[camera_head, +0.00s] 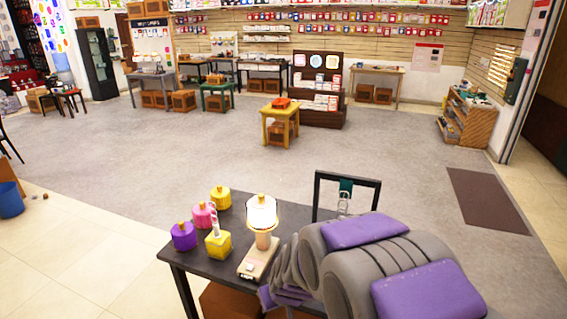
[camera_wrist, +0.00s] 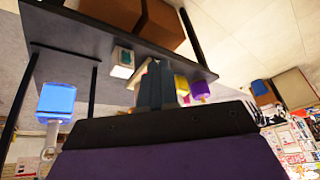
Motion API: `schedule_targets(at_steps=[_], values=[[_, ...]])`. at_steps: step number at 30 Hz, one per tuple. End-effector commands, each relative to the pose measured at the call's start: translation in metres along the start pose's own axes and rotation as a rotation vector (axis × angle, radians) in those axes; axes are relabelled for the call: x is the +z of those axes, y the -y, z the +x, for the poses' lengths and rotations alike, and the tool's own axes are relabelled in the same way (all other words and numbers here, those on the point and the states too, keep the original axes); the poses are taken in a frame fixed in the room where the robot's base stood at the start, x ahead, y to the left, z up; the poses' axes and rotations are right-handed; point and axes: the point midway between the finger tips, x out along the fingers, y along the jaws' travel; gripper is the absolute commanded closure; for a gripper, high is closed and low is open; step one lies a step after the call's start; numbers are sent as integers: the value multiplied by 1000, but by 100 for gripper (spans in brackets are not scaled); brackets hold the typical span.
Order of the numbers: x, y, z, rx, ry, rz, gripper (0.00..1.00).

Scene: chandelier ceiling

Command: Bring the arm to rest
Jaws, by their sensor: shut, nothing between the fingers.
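My arm (camera_head: 375,270), grey with purple pads, fills the bottom right of the head view. It looks folded and hides the right part of the dark table. I cannot make out my gripper's fingertips in the head view. In the wrist view my gripper (camera_wrist: 157,85) shows as dark teal fingers above a black and purple part of mine. It is shut and empty. The wrist picture looks upside down, with the table (camera_wrist: 85,42) at the top.
The dark table (camera_head: 195,267) holds purple, pink and yellow jars, a yellow cube (camera_head: 218,244) and a lamp (camera_head: 262,220). A black frame (camera_head: 347,175) stands behind it, near a teal-blue thing (camera_wrist: 57,98). Open grey floor (camera_head: 180,145) lies beyond.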

Motion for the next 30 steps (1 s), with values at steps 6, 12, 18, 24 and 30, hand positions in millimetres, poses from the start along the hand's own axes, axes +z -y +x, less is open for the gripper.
schedule_targets(at_steps=[6, 12, 18, 24, 30], values=[[54, -2, -70, -28, 127, 91, 100], [123, -9, -130, -18, 269, 189, 100], [198, -16, -186, 31, 408, 304, 100], [254, -14, -222, 92, 517, 398, 100], [273, -11, -234, 120, 557, 434, 100]])
